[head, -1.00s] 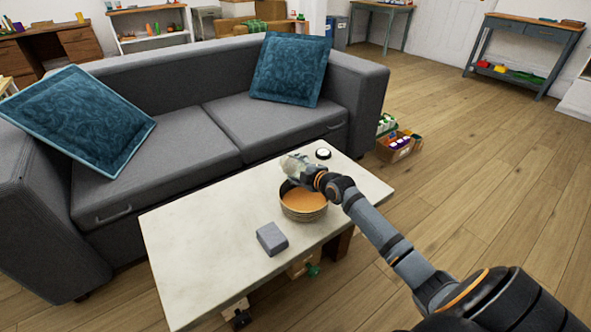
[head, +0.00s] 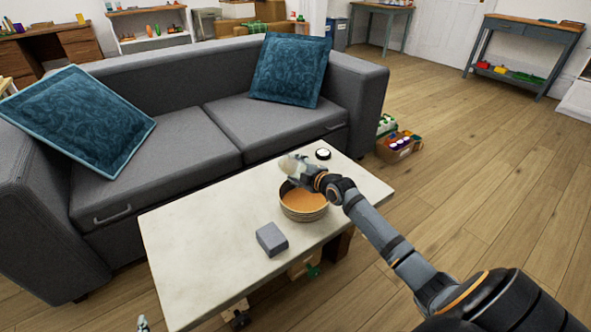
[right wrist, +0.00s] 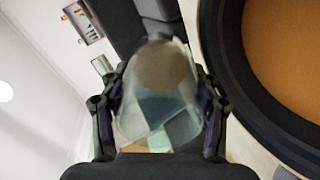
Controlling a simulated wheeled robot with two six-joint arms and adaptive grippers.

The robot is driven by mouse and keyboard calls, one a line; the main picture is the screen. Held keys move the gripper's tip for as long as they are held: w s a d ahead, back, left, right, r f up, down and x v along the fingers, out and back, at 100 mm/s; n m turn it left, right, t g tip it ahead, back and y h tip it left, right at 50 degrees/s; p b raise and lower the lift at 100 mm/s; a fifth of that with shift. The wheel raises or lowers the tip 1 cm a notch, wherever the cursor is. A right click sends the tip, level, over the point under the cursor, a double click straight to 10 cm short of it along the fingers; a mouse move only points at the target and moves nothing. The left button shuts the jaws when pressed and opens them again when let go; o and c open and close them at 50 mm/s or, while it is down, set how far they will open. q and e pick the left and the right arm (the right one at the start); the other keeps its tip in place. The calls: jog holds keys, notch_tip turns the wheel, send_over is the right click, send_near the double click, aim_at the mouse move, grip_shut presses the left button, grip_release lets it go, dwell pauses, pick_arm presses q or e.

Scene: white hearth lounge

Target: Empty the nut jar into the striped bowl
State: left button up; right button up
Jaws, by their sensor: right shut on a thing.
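The clear nut jar (head: 290,164) is held in my right gripper (head: 312,179) over the far left rim of the bowl, and it looks tilted. In the right wrist view the jar (right wrist: 158,105) sits between the two fingers, with a blurred brownish round patch at its far end. I cannot make out nuts. The striped bowl (head: 303,208) stands on the table, its visible orange inside plain. Its dark rim (right wrist: 228,75) curves close to the jar in the wrist view.
The pale table (head: 200,245) has a grey block (head: 271,239) in front of the bowl and a round black-and-white thing (head: 323,154) behind it. A grey sofa (head: 180,150) stands behind. A box of bottles (head: 398,146) is on the floor. The table's left part is clear.

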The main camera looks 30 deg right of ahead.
pick_arm(q)
jog(key=w+r+t+b, duration=0.1)
jog(key=w+r+t, duration=0.2)
jog(key=r, duration=1.1)
jog(key=shift+w+a+t, duration=0.15)
jog(key=shift+a+t, duration=0.05)
jog(key=shift+t, duration=1.6)
dwell(0.8)
